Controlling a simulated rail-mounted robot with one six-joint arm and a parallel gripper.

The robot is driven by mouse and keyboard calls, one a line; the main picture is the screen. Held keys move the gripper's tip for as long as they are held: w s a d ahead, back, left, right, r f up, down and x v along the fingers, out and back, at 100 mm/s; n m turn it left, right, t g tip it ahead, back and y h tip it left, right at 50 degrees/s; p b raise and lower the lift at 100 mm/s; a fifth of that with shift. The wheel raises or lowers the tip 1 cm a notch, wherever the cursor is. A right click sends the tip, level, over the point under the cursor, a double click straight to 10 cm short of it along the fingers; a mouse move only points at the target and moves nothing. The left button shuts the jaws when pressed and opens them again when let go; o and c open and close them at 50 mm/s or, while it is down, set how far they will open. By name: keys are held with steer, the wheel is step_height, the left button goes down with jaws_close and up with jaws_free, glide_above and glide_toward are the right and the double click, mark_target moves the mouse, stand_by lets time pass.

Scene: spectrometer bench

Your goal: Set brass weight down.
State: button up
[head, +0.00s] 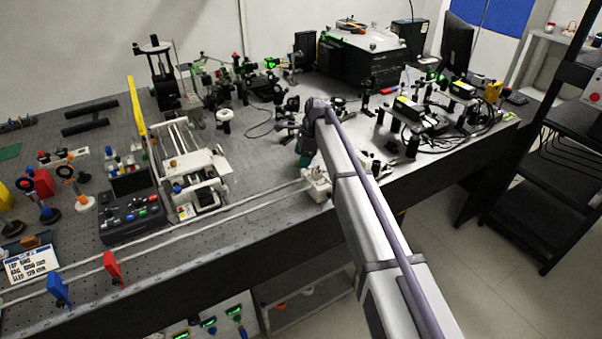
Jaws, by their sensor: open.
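My arm reaches from the lower right over the bench, and its wrist bends down near the bench's middle. My gripper (304,158) is small and partly hidden behind my own arm, just above and behind a white block on the front rail. It is open, with nothing seen held in it. I cannot pick out the brass weight; it is too small to tell or hidden by my arm. The bench top (255,180) is a grey perforated plate.
The white block (317,186) sits on the long front rails (235,212). A white framed device (195,165) and a dark control box (133,215) stand to the left. Optics crowd the right, near a large black box (360,60). Bare bench lies left of my gripper.

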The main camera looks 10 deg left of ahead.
steer(key=shift+x, duration=0.75)
steer(key=shift+d+r, duration=0.1)
steer(key=shift+r, duration=0.1)
steer(key=c, duration=1.2)
